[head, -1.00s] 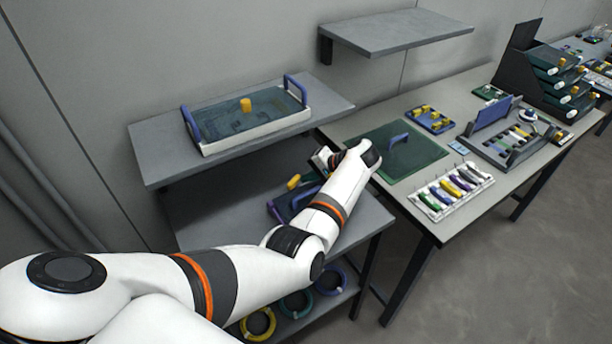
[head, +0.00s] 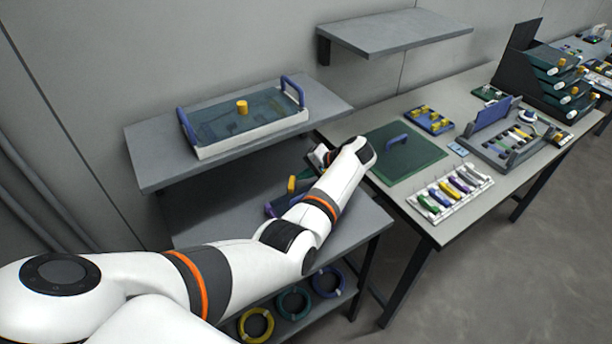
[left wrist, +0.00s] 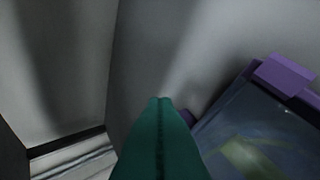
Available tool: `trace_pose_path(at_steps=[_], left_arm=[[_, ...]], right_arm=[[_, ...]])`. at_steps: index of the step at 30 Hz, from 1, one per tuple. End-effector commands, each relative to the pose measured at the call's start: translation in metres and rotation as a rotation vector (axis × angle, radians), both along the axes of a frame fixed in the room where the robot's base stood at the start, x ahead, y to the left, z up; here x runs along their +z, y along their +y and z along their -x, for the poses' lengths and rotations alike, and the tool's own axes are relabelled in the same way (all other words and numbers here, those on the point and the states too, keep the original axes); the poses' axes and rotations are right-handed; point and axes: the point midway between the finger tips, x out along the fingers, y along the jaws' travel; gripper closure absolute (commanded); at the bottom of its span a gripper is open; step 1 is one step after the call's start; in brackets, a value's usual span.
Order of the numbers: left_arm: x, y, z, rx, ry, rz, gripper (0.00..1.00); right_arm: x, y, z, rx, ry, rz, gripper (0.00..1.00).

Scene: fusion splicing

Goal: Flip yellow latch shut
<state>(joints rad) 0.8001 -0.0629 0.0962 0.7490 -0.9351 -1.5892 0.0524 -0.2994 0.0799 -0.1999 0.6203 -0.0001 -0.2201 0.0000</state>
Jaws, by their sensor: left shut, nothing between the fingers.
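A yellow latch (head: 292,185) stands up beside my left forearm, at a dark unit with purple edges (head: 272,209) on the middle grey shelf. My forearm covers much of that unit. In the left wrist view the unit's purple edge (left wrist: 283,76) and glassy dark top show at the right, with a blurred yellow-green patch (left wrist: 250,155) on it. My left gripper's green fingers (left wrist: 159,101) are together and empty, left of the unit and apart from it in the picture. In the head view the fingertips are hidden by my arm. My right gripper is not in view.
A white tray with blue handles (head: 250,138) sits on the upper shelf (head: 150,170), above the unit. The workbench with a green mat (head: 420,162) and a rack of coloured tools (head: 425,205) is to the right. Coiled cables (head: 293,302) lie below.

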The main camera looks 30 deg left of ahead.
Motion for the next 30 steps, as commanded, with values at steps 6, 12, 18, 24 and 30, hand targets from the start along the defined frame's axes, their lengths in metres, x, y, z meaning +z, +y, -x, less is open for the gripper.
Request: trace_pose_path(at_steps=[6, 12, 18, 24, 30], left_arm=[[-0.0002, 0.0050, -0.0031, -0.001, 0.001, -0.001, 1.00], [0.0000, 0.0088, -0.0049, 0.001, -0.001, 0.000, 1.00], [-0.0001, 0.0101, -0.0052, 0.000, 0.000, 0.001, 1.00], [-0.0001, 0.0099, -0.0052, 0.000, 0.000, 0.001, 1.00], [-0.0002, 0.0097, -0.0052, 0.000, 0.000, 0.001, 1.00]], right_arm=[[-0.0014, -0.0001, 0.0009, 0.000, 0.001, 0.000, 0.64], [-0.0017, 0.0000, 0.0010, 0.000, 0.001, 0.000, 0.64], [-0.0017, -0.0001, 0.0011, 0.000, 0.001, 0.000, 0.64], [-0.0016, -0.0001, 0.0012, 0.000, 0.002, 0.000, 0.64], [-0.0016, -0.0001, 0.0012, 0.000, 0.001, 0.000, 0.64]])
